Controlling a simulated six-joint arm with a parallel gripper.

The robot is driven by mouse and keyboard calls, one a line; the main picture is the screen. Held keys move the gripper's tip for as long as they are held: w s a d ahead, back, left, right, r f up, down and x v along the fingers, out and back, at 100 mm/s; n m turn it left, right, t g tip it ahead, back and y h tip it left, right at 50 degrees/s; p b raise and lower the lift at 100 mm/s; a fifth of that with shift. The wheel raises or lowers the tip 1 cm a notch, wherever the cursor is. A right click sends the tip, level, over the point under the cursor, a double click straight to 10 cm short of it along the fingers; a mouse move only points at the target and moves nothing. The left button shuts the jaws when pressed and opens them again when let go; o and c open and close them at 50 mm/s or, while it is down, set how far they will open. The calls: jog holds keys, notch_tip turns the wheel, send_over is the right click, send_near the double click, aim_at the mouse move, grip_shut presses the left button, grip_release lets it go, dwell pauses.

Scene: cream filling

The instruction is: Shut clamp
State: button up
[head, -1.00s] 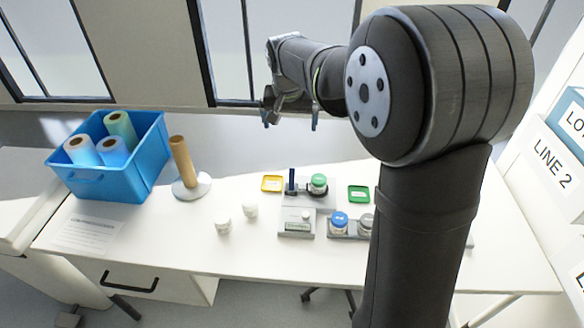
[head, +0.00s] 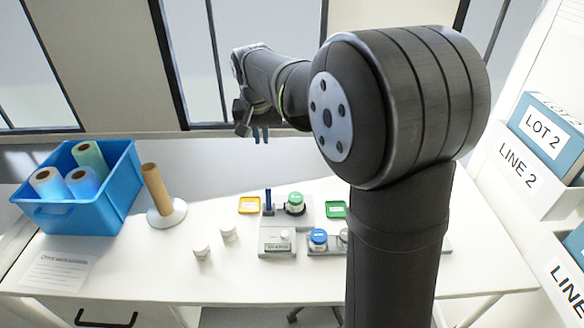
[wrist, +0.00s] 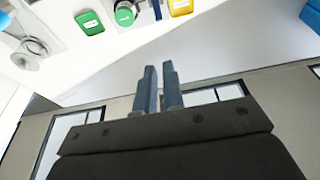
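The clamp appears to be the grey stand (head: 307,222) with an upright blue lever (head: 268,200), beside a green-lidded jar (head: 295,200). A dark ring shows around the jar; whether it is open or shut I cannot tell. In the wrist view the green-lidded jar (wrist: 124,15) and the blue lever (wrist: 156,9) are at the top edge. My gripper (head: 260,135) is high beyond the table's back edge, well apart from the clamp. The wrist view shows its two blue-grey fingers (wrist: 160,70) close together, a narrow empty gap between them.
A yellow tray (head: 249,205) and a green tray (head: 336,209) flank the stand. A blue-lidded jar (head: 318,237), a small scale (head: 277,241) and white jars (head: 228,232) stand in front. A wooden post (head: 156,188) and a blue bin (head: 118,188) are at left. My arm hides the right side.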

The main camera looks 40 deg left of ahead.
aim_at(268, 200)
jog(key=w+a+f, duration=0.2)
jog(key=w+a+f+g+h, duration=0.1)
jog(key=a+f, duration=0.1)
jog(key=w+a+f+h, duration=0.1)
jog(key=w+a+f, duration=0.1)
jog(key=f, duration=0.1)
jog(key=shift+w+g, duration=0.35)
jog(key=shift+g, duration=0.05)
grip_shut()
jog(key=w+a+f+g+h, duration=0.1)
jog(key=w+a+f+g, duration=0.1)
jog(key=f, duration=0.7)
jog(key=shift+w+a+h, duration=0.4)
jog(key=shift+w+a, duration=0.2)
jog(key=shift+w, duration=0.65)
jog(key=shift+f, duration=0.15)
jog(key=f, duration=0.3)
jog(key=s+d+f, duration=0.1)
jog(key=f, duration=0.6)
jog(key=shift+s+d+f, duration=0.1)
jog(key=shift+s+d, duration=0.1)
jog(key=shift+s, duration=0.05)
jog(key=shift+s+d+r, duration=0.65)
jog(key=shift+r, duration=0.25)
jog(key=shift+s+d+r, duration=0.4)
jog(key=shift+s+d, duration=0.1)
jog(key=shift+d, duration=0.05)
jog(key=shift+s+r, duration=0.1)
